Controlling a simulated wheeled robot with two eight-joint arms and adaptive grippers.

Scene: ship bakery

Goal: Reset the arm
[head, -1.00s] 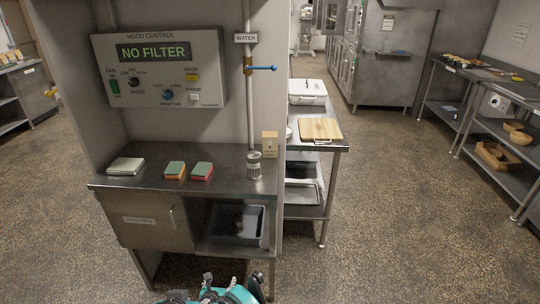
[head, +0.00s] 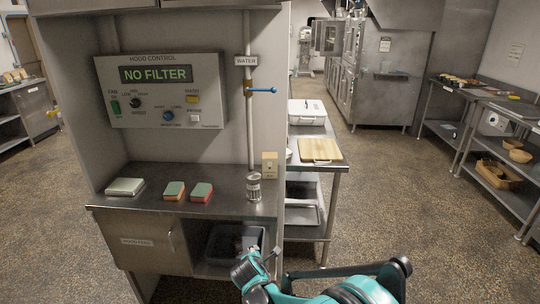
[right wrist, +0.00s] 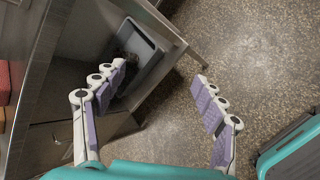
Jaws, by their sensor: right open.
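My right arm, teal and black, comes in at the bottom of the head view, and its end is in front of the cabinet's open lower shelf. My right gripper (right wrist: 160,73) is spread wide in the right wrist view, with purple finger pads and nothing between them. Bare speckled floor and the cabinet's edge show behind its fingers. My left gripper is not in view.
A grey bin (right wrist: 150,62) sits on the shelf below. A side table holds a cutting board (head: 320,150). Floor at right is clear.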

